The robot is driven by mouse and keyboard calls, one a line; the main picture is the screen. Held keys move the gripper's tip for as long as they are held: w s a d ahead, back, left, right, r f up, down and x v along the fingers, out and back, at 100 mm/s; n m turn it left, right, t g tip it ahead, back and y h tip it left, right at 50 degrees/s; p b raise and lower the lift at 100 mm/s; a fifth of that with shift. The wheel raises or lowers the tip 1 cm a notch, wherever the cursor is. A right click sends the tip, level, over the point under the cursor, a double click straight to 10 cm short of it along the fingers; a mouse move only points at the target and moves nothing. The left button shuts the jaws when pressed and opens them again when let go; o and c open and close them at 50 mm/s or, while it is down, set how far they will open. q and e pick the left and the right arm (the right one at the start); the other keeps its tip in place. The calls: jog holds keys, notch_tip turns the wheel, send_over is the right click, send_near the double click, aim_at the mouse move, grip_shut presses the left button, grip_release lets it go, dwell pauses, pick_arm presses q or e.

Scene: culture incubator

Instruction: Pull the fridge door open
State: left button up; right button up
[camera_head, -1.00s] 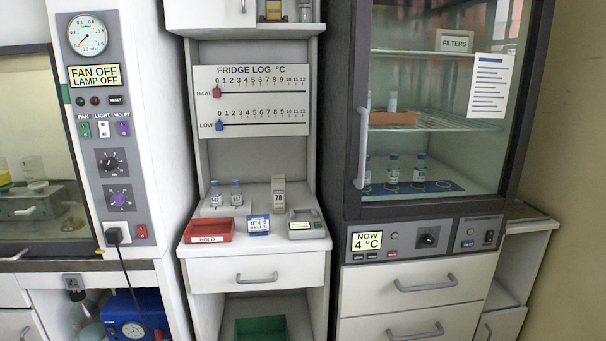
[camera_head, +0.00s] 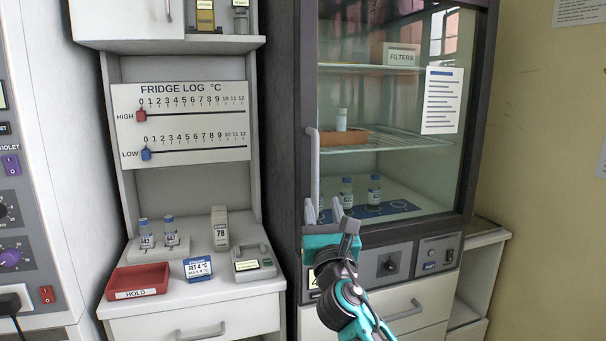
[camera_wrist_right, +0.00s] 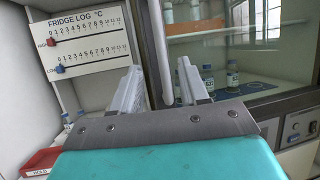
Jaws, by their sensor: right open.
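The fridge door (camera_head: 390,110) is a dark-framed glass door and looks shut. Its handle (camera_head: 314,165) is a grey vertical bar along the door's left side. My right gripper (camera_head: 324,210) is open and empty, low in front of the door by the handle's lower end. In the right wrist view, the handle (camera_wrist_right: 157,45) appears between the two spread fingers of my right gripper (camera_wrist_right: 159,68). I cannot tell how deep the bar sits between them, and no grip on it shows. My left gripper is not in view.
Vials and an orange tray (camera_head: 345,137) show behind the glass. A control panel (camera_head: 395,262) and drawers lie below the door. A wall (camera_head: 550,150) stands at right.

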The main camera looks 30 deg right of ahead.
aim_at(316, 176)
jog(key=x, duration=1.1)
jog(key=shift+w, duration=0.2)
jog(key=shift+c, duration=0.3)
grip_shut()
